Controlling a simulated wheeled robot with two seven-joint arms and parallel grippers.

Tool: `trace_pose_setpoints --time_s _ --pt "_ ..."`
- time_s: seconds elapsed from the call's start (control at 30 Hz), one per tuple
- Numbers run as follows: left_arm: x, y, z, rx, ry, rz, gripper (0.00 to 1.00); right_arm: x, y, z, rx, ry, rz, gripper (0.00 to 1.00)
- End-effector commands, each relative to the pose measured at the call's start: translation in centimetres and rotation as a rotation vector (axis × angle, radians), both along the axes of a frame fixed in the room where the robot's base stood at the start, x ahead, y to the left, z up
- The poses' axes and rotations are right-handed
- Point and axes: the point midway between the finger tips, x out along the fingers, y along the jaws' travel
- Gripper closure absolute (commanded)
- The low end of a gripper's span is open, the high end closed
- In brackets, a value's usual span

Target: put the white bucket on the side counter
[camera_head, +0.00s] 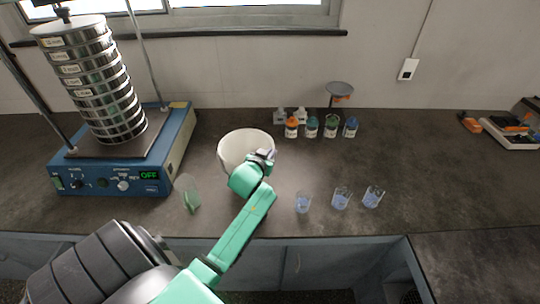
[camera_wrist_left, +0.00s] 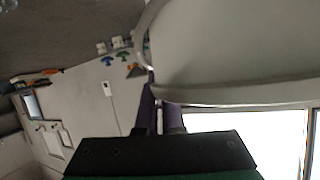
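The white bucket (camera_head: 232,148) stands upright on the dark counter, just right of the sieve shaker. My left gripper (camera_head: 264,156) is at the bucket's right rim. In the left wrist view the bucket (camera_wrist_left: 240,45) fills the upper right. The two dark fingers of my left gripper (camera_wrist_left: 158,105) are close together at its rim, with a narrow gap, and look shut on the wall. The fingertips are partly hidden by the rim. A side counter (camera_head: 480,265) extends toward me at the lower right, its visible top bare. My right gripper is out of view.
The blue shaker (camera_head: 110,180) with stacked sieves shows OFF. Three beakers (camera_head: 341,198) stand to the right near the front edge. The counter's right part is mostly clear.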

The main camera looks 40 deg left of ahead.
Motion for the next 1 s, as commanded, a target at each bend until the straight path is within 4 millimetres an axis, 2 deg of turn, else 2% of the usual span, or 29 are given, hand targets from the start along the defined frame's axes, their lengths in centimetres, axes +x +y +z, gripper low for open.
trace_pose_setpoints --time_s 0.1,0.37,0.4,0.43,0.47,0.8,1.0 --pt "0.0 -0.1 -1.1 0.001 -0.003 -0.002 1.00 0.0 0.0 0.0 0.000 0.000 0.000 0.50" --pt "0.0 0.0 -1.3 0.002 -0.003 -0.001 1.00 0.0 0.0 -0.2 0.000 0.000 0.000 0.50" --pt "0.0 0.0 -1.4 0.000 -0.001 -0.001 0.84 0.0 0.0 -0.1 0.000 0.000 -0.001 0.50" --pt "0.0 0.0 -1.4 0.000 -0.001 -0.001 0.73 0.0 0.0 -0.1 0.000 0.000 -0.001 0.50" --pt "0.0 0.0 -1.4 0.000 -0.001 -0.001 0.66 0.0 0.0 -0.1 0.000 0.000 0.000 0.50" --pt "0.0 0.0 -1.0 0.000 -0.001 -0.001 0.66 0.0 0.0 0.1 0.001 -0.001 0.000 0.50" --pt "-2.1 -0.7 -0.4 0.000 -0.001 -0.001 0.66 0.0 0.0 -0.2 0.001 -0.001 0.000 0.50"
